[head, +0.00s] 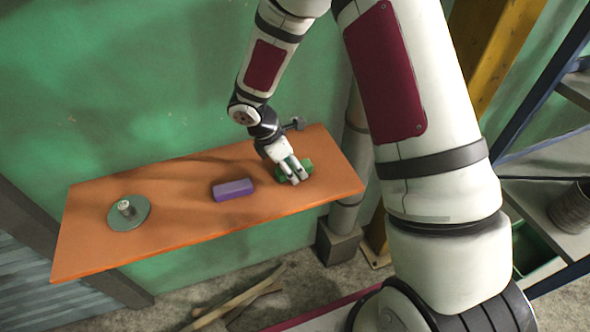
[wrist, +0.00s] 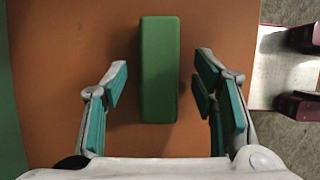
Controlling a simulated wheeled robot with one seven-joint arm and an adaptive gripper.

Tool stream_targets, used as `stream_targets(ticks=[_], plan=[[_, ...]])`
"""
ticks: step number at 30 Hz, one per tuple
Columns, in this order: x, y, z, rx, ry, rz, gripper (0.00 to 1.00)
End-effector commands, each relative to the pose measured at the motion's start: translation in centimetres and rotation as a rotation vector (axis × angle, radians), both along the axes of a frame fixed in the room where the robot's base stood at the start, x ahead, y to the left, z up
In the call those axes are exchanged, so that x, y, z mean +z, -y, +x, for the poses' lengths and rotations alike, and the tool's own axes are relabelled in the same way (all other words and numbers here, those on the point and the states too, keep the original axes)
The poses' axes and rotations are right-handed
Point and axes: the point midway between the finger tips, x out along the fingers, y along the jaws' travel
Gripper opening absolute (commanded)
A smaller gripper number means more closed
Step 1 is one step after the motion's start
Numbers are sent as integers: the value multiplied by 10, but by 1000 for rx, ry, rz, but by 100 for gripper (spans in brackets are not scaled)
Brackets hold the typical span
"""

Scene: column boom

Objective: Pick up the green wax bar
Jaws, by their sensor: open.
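The green wax bar (wrist: 159,70) lies on the orange shelf board (head: 180,230). In the head view the green wax bar (head: 307,165) shows near the right end of the board, partly hidden by my gripper (head: 296,178). In the wrist view my gripper (wrist: 159,92) is open, with one teal-padded finger on each side of the bar's near part. There is a gap between the bar and each finger. The bar points lengthwise away from the palm. I cannot tell the exact height of the fingers above the board.
A purple block (head: 232,190) lies left of my gripper on the board. A round green-grey disc with a knob (head: 128,212) sits at the left end. A green wall (head: 130,90) stands behind. A dark blue rack (head: 545,95) is at the right.

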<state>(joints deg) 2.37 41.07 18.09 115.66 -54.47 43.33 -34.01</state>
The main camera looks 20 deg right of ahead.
Motion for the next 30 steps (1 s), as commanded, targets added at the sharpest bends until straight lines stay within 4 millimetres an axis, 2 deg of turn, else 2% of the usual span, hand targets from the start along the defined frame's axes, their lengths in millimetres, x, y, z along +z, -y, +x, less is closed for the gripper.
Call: stream_targets(ticks=[20,23,27,28,30], plan=[[-8,2,0,0,0,0,53],[-8,2,0,-1,0,0,35],[-8,2,1,-1,1,1,3],[-8,2,1,-1,1,1,0],[-8,2,1,-1,0,1,0]])
